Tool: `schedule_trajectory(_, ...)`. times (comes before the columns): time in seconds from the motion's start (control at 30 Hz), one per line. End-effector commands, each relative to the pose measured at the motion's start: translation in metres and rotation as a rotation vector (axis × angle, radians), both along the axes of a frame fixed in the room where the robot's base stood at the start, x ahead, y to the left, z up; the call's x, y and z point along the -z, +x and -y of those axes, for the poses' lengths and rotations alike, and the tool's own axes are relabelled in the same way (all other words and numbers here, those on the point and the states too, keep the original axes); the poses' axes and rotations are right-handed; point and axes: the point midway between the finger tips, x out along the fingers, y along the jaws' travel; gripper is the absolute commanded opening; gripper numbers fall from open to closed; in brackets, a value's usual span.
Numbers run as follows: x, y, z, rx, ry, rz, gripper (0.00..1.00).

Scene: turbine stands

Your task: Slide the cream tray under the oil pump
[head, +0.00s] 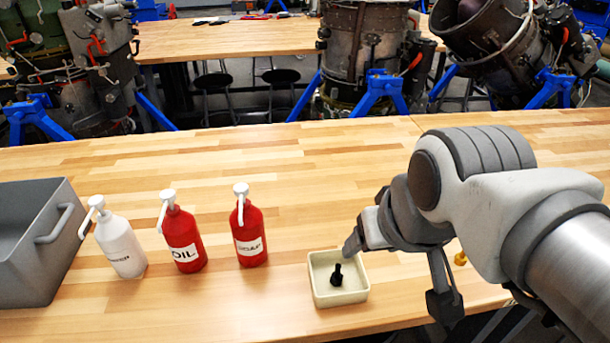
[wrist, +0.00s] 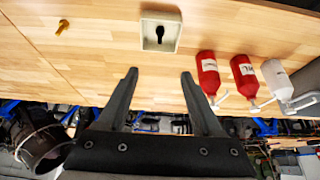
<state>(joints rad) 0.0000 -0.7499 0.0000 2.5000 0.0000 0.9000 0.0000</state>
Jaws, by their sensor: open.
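The cream tray (head: 318,291) is a small square open box near the front of the wooden bench, with a black bolt (head: 337,275) inside. It also shows in the wrist view (wrist: 146,44), beyond my fingertips. The oil pump (head: 184,241) is a red bottle labelled OIL with a white pump head, standing upright to the left of the tray. A second red bottle (head: 249,236) with a hard-to-read label stands between them. My gripper (wrist: 160,74) is open and empty, apart from the tray. In the head view it is to the tray's right, partly hidden by my arm.
A white pump bottle (head: 120,246) and a grey bin (head: 35,240) with a handle stand left of the oil pump. A yellow bolt (wrist: 62,27) lies on the bench on the other side of the tray. The bench behind the bottles is clear.

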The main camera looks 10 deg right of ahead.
Motion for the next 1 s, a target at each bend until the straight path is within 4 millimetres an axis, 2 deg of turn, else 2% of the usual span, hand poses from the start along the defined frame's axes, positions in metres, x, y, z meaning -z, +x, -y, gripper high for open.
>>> schedule_trajectory(0.07, 0.0, 0.0, 0.0, 0.0, 0.0, 0.0, 0.63)
schedule_trajectory(0.27, 0.005, 0.007, -0.002, 0.058, 0.05, -0.031, 0.27)
schedule_trajectory(0.4, 0.018, 0.023, -0.005, 0.201, 0.157, -0.103, 0.02)
schedule_trajectory(0.67, 0.049, 0.059, -0.01, 0.549, 0.361, -0.268, 0.0)
schedule_trajectory(1.0, 0.105, 0.107, -0.012, 1.052, 0.538, -0.475, 0.0)
